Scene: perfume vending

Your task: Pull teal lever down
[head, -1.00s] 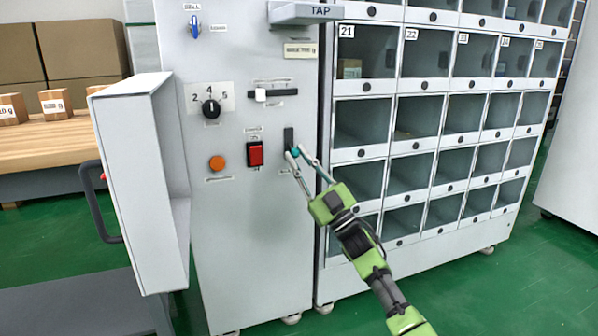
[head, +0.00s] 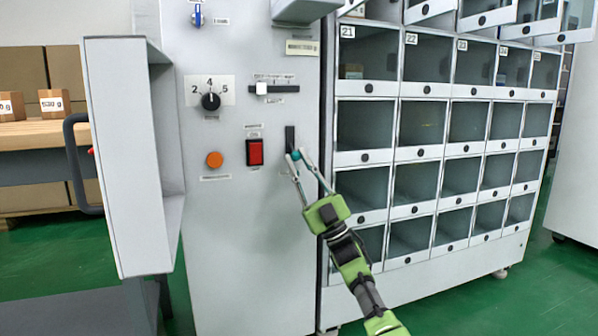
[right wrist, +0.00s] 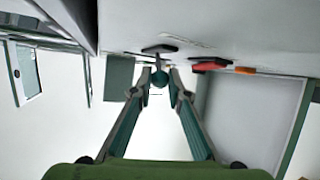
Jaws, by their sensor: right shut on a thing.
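The teal lever (head: 296,155) has a round teal knob and sits at the low end of a dark vertical slot (head: 290,137) on the grey machine panel. My right gripper (head: 297,154) has its fingertips around the knob, shut on it from the front. In the right wrist view the teal lever's knob (right wrist: 160,78) lies between the fingertips of my right gripper (right wrist: 160,76), with its dark slot plate behind. The fingers partly cover the lever. My left gripper is not in view.
A red rocker switch (head: 255,152), an orange button (head: 214,159) and a black dial (head: 210,101) sit left of the lever. A grey door (head: 125,160) stands out at the left.

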